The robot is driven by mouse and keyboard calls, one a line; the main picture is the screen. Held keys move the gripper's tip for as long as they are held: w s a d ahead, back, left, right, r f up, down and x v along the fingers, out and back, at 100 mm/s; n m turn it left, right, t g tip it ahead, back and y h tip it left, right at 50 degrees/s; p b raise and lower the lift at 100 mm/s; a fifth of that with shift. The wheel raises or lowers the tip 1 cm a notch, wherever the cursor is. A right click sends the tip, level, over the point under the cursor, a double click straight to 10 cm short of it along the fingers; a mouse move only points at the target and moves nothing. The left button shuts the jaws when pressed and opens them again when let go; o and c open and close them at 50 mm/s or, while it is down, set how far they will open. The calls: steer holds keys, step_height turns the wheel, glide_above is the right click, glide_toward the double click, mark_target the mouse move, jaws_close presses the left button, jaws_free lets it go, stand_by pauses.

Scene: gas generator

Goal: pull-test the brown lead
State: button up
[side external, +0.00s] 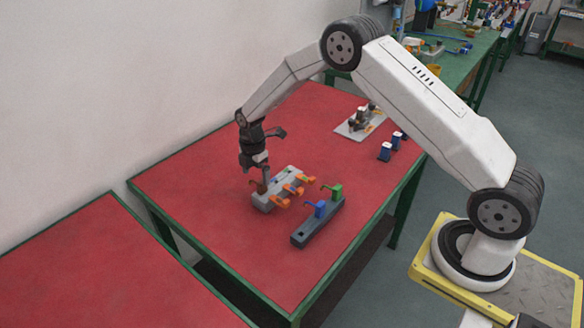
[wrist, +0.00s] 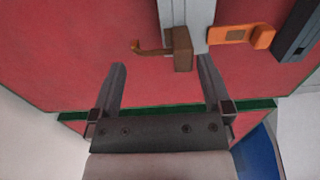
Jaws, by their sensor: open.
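The brown lead (wrist: 183,48) is a small brown block with a thin hooked arm pointing left. It sits at the end of a light grey terminal block (wrist: 187,12) in the wrist view. In the side view the brown lead (side external: 262,187) stands at the left end of the grey block (side external: 264,201). My gripper (wrist: 161,65) is open, its two fingers spread either side of the lead's line, the right finger closer to it. In the side view my gripper (side external: 262,170) points down just above the lead. I cannot tell whether a finger touches it.
Orange levers (side external: 283,203) line the grey block. A dark holder (side external: 300,239) with a blue lead (side external: 318,209) and a green lead (side external: 334,191) lies to its right. A grey plate (side external: 350,132) and blue pieces (side external: 385,152) are farther back. The red table's left front is clear.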

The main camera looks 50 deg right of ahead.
steer(key=shift+r, duration=1.55)
steer(key=shift+s+r, duration=0.25)
steer(key=s+a+r+m+t, duration=0.1)
steer(key=s+r+m, duration=0.3)
steer(key=s+m, duration=0.5)
steer(key=s+a+r+m+t, duration=0.1)
steer(key=s+r+m, duration=0.4)
steer(key=s+m, duration=0.4)
steer(key=s, duration=0.7)
steer(key=shift+r+t, duration=0.15)
steer(key=shift+t, duration=0.15)
steer(key=shift+a, duration=0.1)
